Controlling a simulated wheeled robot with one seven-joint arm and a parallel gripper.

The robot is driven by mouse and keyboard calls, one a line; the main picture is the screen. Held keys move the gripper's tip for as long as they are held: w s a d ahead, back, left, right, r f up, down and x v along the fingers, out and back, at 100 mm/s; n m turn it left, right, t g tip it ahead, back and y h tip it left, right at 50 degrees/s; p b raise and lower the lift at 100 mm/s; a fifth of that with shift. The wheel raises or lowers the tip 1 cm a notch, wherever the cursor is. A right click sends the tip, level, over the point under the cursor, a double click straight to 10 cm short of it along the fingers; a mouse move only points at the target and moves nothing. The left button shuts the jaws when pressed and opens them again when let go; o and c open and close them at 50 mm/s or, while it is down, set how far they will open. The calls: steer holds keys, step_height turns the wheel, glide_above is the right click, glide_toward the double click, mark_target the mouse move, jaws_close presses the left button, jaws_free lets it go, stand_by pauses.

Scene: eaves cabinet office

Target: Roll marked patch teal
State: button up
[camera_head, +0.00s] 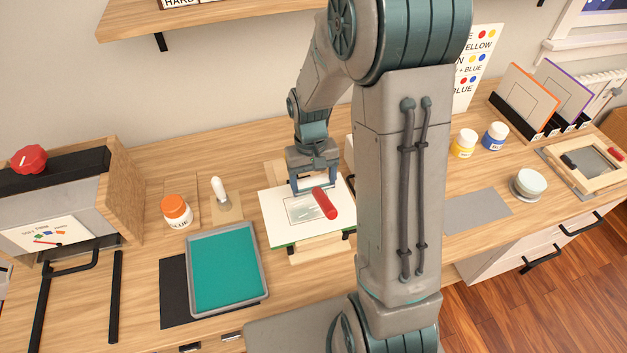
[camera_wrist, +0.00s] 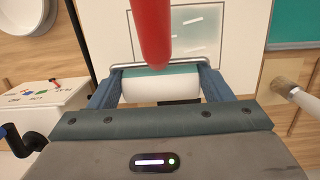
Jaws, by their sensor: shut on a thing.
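My gripper (camera_head: 312,178) is shut on a paint roller, whose red handle (camera_head: 325,203) sticks out toward the front of the desk. In the wrist view the roller's sleeve (camera_wrist: 160,90) is mostly white with a teal band along its far edge, between my fingers. The roller is over a white panel with a marked patch (camera_head: 303,211). The patch is a pale grey-teal outlined rectangle with white streaks; it also shows in the wrist view (camera_wrist: 205,45). I cannot tell whether the sleeve touches the panel. A grey tray of teal paint (camera_head: 225,268) lies to the left.
A machine with a red knob (camera_head: 29,159) is far left. On the right are yellow (camera_head: 464,144) and blue (camera_head: 495,137) paint jars, a grey mat (camera_head: 478,211) and a framed screen (camera_head: 590,165).

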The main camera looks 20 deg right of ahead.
steer(key=shift+f+b, duration=0.35)
steer(key=shift+f, duration=0.1)
stand_by(0.4)
steer(key=shift+s, duration=0.15)
steer(key=shift+s+r, duration=0.1)
steer(key=shift+s, duration=0.75)
steer(key=shift+s+f+b, duration=0.2)
steer(key=shift+s+b, duration=0.1)
steer(key=shift+s, duration=2.75)
steer(key=shift+r, duration=0.15)
